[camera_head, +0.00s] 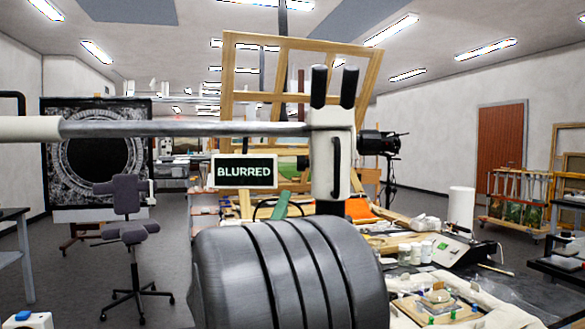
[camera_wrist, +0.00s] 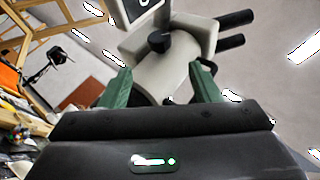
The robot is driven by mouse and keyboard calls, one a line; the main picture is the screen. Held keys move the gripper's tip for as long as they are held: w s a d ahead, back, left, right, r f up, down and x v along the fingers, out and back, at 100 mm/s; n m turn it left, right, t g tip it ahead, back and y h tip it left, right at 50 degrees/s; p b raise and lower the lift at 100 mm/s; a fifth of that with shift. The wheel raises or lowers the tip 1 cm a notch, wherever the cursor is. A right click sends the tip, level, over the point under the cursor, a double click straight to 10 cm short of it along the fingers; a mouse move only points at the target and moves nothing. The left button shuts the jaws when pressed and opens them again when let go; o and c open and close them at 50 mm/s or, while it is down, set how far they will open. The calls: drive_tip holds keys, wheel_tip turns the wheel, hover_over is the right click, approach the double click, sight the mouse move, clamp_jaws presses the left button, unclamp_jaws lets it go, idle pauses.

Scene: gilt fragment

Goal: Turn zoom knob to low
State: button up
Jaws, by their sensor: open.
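The microscope (camera_head: 327,165) is a pale body with two black eyepieces, hung on a horizontal metal boom. In the wrist view the microscope body (camera_wrist: 178,65) lies ahead, tilted in the picture. A dark round knob (camera_wrist: 160,45) sticks out of its side, near the display; I cannot read any marking on it. My gripper (camera_wrist: 160,72) is open and empty, its two green fingers spread. The knob shows between and beyond the fingertips, apart from them. In the head view my arm hides the area below the microscope.
A display (camera_head: 246,171) reading "BLURRED" sits left of the microscope body. The boom (camera_head: 190,129) crosses the upper left. A cluttered workbench (camera_head: 520,295) with jars, a white cylinder and tools spreads to the right. A dark chair (camera_head: 130,230) stands at left.

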sight(298, 169)
drive_tip(key=p+x, duration=0.2)
drive_tip(key=x, duration=0.9)
drive_tip(key=shift+w+d+r+p, duration=0.1)
drive_tip(key=shift+w+r+p, duration=0.1)
drive_tip(key=shift+p, duration=0.2)
drive_tip(key=shift+c, duration=0.5)
drive_tip(key=c, duration=0.9)
drive_tip(key=shift+y, duration=0.3)
